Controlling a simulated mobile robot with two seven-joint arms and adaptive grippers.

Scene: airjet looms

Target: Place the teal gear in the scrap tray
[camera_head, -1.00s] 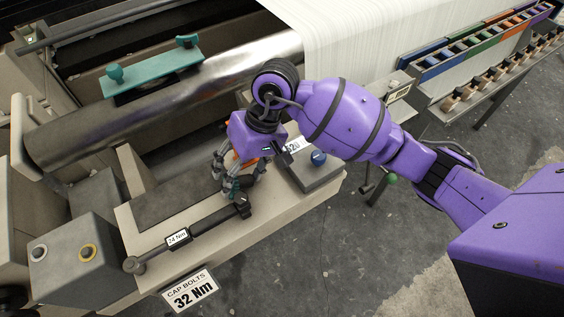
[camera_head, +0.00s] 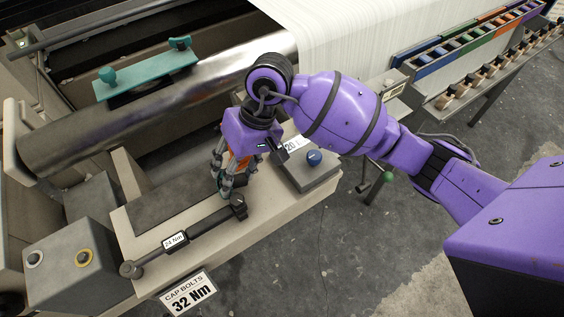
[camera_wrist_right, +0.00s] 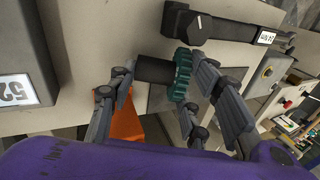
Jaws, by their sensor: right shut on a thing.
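The teal gear (camera_wrist_right: 183,74) shows in the right wrist view with a dark cylindrical hub beside it. It sits between the fingers of my right gripper (camera_wrist_right: 163,82), which is shut on it. In the head view my right gripper (camera_head: 227,187) points down over the beige bench, close to the head of the black wrench. The gear is mostly hidden behind the fingers there. I cannot make out a scrap tray in either view. My left gripper is not in view.
A black torque wrench (camera_head: 196,229) labelled 24 Nm lies along the beige bench (camera_head: 215,250). A metal roller (camera_head: 150,115) and a teal bracket (camera_head: 150,73) lie behind. An orange surface (camera_wrist_right: 124,120) shows near the fingers.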

